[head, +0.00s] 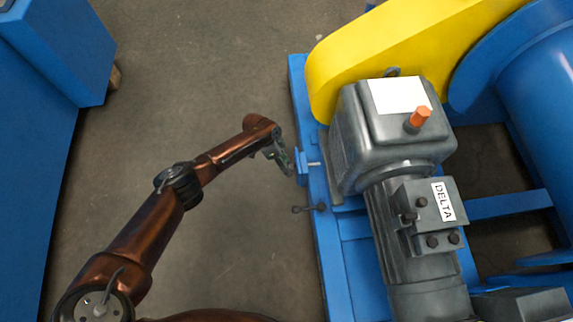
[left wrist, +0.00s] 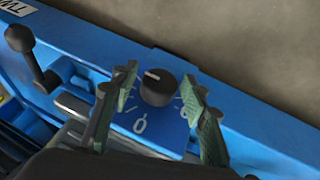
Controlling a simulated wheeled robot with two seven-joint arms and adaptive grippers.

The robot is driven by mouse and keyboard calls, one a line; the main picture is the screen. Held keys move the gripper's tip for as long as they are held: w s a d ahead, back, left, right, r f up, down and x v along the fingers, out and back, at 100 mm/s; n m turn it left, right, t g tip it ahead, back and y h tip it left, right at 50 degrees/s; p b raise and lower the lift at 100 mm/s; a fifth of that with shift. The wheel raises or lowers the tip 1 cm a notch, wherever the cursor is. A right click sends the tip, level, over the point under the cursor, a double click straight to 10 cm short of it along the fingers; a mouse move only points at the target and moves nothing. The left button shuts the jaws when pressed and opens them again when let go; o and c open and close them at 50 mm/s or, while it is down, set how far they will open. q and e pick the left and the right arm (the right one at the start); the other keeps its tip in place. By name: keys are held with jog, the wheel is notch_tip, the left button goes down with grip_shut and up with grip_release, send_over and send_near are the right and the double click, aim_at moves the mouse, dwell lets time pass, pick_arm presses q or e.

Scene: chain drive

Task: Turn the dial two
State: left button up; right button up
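The dial (left wrist: 158,90) is a round black knob with a short white line on its top, toward the upper left. It sits on a blue panel (left wrist: 172,138) with a printed 0 and tick marks; another mark is partly hidden by a finger. My left gripper (left wrist: 160,80) is open, with one green-padded finger on each side of the dial; I cannot tell whether they touch it. In the head view my left gripper (head: 284,160) is at a small blue plate (head: 301,164) on the frame's left edge; the dial cannot be made out there. My right gripper is out of view.
A lever with a black knob (left wrist: 20,38) stands left of the dial; it also shows in the head view (head: 310,208). A label reading "TW" (left wrist: 18,7) is cut off. A grey gearbox (head: 385,135) and yellow guard (head: 400,50) stand right.

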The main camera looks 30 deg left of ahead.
pick_arm(q)
jog(key=shift+o, duration=0.5)
jog(key=shift+w+r, duration=0.1)
jog(key=v, duration=1.2)
